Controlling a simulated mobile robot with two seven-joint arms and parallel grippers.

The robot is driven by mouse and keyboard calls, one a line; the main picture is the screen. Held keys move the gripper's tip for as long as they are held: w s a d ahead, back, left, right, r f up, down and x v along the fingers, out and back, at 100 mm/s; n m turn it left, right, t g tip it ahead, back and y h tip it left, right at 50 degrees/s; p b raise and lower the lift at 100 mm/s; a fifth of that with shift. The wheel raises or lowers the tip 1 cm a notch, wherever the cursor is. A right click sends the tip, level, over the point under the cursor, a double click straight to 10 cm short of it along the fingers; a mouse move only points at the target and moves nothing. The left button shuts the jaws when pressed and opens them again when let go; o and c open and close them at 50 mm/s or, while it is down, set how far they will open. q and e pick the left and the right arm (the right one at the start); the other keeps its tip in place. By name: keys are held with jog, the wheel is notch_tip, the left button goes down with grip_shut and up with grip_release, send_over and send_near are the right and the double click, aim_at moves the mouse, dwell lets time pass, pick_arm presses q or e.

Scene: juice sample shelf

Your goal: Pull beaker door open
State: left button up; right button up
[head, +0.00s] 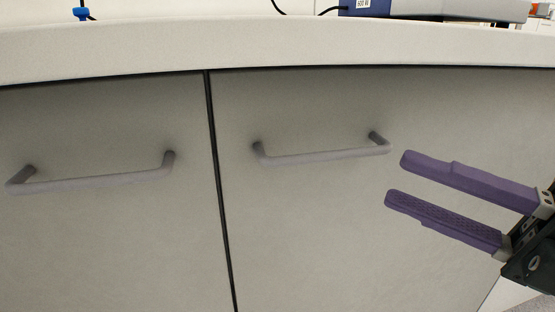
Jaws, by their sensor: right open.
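Two grey cabinet doors sit side by side under the counter, and both look shut. The left door (100,245) has a horizontal bar handle (95,182). The right door (320,230) has a similar bar handle (325,155). I cannot tell from any label which one is the beaker door. My right gripper (396,179) comes in from the right with purple fingers spread apart and nothing between them. Its fingertips are just right of and slightly below the right handle's right end, apart from it. My left gripper is not in view.
A pale countertop (270,45) runs across above the doors, its edge overhanging them. A blue and grey device (440,10) and a small blue item (81,14) stand on it. The space before the doors left of my gripper is clear.

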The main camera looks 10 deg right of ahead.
aim_at(345, 158)
jog(key=x, duration=0.8)
jog(key=shift+w+a, duration=0.15)
jog(key=shift+c, duration=0.2)
grip_shut()
dwell(0.9)
